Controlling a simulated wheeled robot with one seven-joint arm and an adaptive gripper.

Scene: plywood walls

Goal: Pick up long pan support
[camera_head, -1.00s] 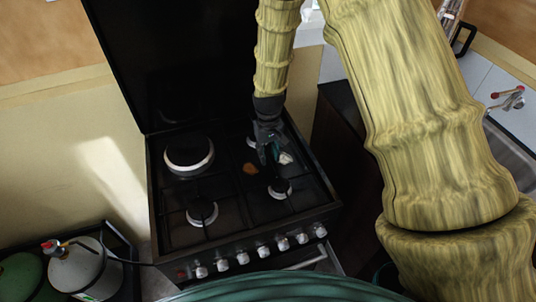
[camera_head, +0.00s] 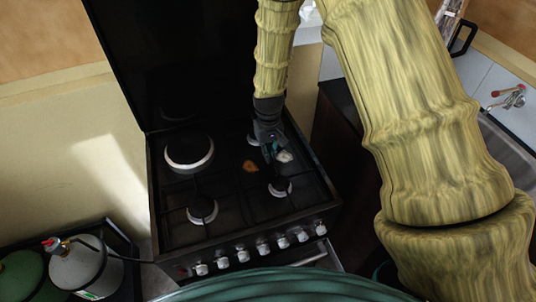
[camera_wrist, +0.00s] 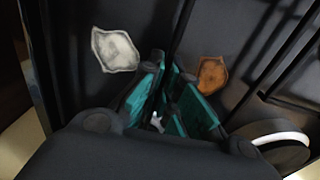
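The long pan support (camera_head: 235,188) is a set of thin dark bars over the black hob. In the wrist view its bars (camera_wrist: 184,25) run down toward my gripper. My gripper (camera_head: 270,150) is low over the right rear part of the hob, pointing down. In the wrist view my gripper (camera_wrist: 170,75) has teal finger pads close together, one on each side of a dark bar. I cannot tell whether the pads touch it. The bar's lower part is hidden by the fingers.
A white patch (camera_head: 284,156) and an orange-brown patch (camera_head: 251,166) mark the hob. Several burners surround them. The raised black lid (camera_head: 180,70) stands behind the hob. Control knobs (camera_head: 263,250) line the front. A gas bottle (camera_head: 85,268) stands at lower left.

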